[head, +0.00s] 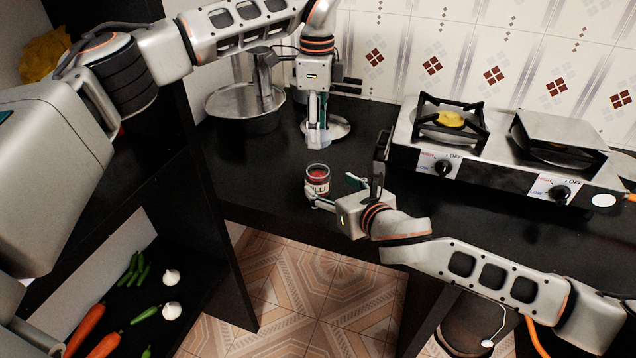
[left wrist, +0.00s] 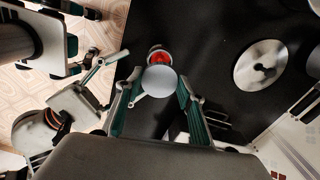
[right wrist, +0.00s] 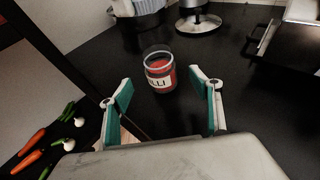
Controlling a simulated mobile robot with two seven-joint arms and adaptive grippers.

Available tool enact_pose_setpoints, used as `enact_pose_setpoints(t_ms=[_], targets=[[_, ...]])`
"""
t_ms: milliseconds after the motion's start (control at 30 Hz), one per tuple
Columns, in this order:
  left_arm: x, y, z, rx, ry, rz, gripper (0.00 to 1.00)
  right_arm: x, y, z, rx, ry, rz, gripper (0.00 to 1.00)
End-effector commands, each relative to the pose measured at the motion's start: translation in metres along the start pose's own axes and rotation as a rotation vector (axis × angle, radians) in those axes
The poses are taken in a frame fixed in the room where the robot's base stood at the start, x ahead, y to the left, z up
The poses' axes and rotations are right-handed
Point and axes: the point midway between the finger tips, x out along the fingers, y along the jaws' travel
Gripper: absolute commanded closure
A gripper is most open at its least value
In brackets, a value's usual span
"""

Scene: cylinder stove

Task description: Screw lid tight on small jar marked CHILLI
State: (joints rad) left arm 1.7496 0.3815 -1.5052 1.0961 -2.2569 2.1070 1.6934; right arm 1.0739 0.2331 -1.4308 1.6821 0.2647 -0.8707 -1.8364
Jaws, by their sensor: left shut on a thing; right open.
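The small glass jar (head: 317,183) with red contents and a white label stands open on the black counter near its front edge. Its label shows part of the word CHILLI in the right wrist view (right wrist: 160,80). My left gripper (head: 318,138) points down above and behind the jar, shut on a pale round lid (left wrist: 160,82). In the left wrist view the lid partly covers the jar (left wrist: 160,56); the gap between them is hard to judge. My right gripper (head: 337,190) is open and low at the jar, which shows ahead between its fingers (right wrist: 161,101).
A two-burner stove (head: 510,150) stands at the right. A metal pot (head: 245,105) and a round metal disc (head: 340,127) are behind the jar. Vegetables lie on a lower shelf (head: 200,290) at the left. Counter left of the jar is clear.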

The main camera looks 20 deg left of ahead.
Motion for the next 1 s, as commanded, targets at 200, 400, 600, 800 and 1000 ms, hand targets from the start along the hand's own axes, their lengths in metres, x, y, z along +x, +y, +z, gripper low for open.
enact_pose_setpoints(t_ms=[200,400,600,800,1000], targets=[[0.000,0.000,0.000,0.000,0.000,0.000,0.69,0.036,0.000,0.000,0.000,0.000,-0.002,0.37],[0.000,0.000,0.000,0.000,0.000,0.000,0.69,0.063,0.000,0.000,0.000,0.000,-0.001,0.37],[0.000,0.000,0.000,0.000,0.000,0.000,0.69,0.077,0.000,0.000,0.001,0.000,0.000,0.37],[0.000,0.000,0.000,0.000,0.000,0.000,0.69,0.082,0.000,0.000,0.000,-0.001,0.000,0.37],[0.000,0.000,0.000,0.000,0.000,0.000,0.69,0.081,0.000,0.000,0.000,-0.001,0.000,0.37]])
